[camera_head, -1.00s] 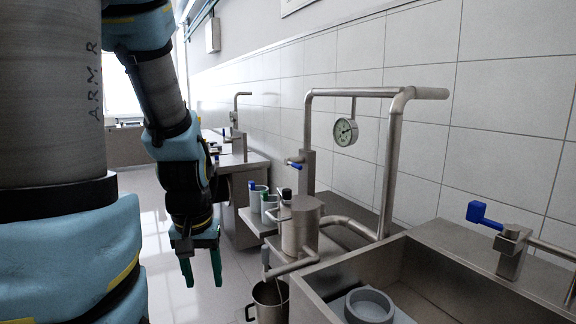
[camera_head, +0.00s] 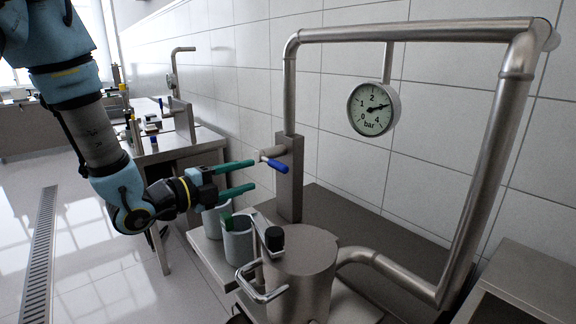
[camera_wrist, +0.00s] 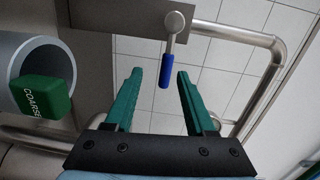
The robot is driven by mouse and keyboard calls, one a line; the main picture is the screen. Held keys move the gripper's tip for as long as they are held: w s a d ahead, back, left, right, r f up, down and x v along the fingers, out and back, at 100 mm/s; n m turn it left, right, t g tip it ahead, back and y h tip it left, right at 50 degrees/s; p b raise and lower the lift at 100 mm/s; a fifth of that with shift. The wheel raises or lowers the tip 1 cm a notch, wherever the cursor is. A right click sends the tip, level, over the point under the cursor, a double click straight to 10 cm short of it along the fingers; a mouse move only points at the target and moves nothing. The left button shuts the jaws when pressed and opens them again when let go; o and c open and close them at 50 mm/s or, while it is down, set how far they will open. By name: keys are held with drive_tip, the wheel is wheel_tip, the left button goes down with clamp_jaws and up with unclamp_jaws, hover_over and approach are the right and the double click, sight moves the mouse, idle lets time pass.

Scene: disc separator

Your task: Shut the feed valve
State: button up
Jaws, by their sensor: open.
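The valve lever with a blue handle (camera_head: 277,166) sits on an upright metal post (camera_head: 289,190) of the pipework. The blue handle (camera_wrist: 166,70) points toward my gripper in the wrist view. My gripper (camera_head: 254,175) has two green fingers, open and pointing at the lever. In the wrist view, the handle lies between the open fingertips (camera_wrist: 160,76), with gaps on both sides. The fingers are not closed on it. A round pressure gauge (camera_head: 374,108) hangs from the overhead pipe, its needle near 3 bar.
Below my gripper are grey cups (camera_head: 237,243); a green block marked COARSE (camera_wrist: 43,97) shows at one. The pipe frame (camera_head: 490,150) rises at right. Open floor lies left.

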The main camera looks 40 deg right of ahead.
sight(270, 162)
drive_tip(key=shift+m+g+h, duration=0.3)
drive_tip(key=shift+m+g, duration=0.2)
drive_tip(key=shift+m, duration=0.1)
drive_tip(key=d+p, duration=0.1)
drive_tip(key=d, duration=0.2)
drive_tip(key=s+d+p, duration=0.1)
drive_tip(key=d, duration=0.3)
drive_tip(key=s+d+p, duration=0.1)
drive_tip(key=d+p, duration=0.1)
drive_tip(key=d, duration=0.2)
drive_tip(key=shift+s+d+r, duration=0.15)
drive_tip(key=shift+d+r, duration=0.05)
drive_tip(key=shift+r, duration=0.2)
clamp_jaws()
idle(0.3)
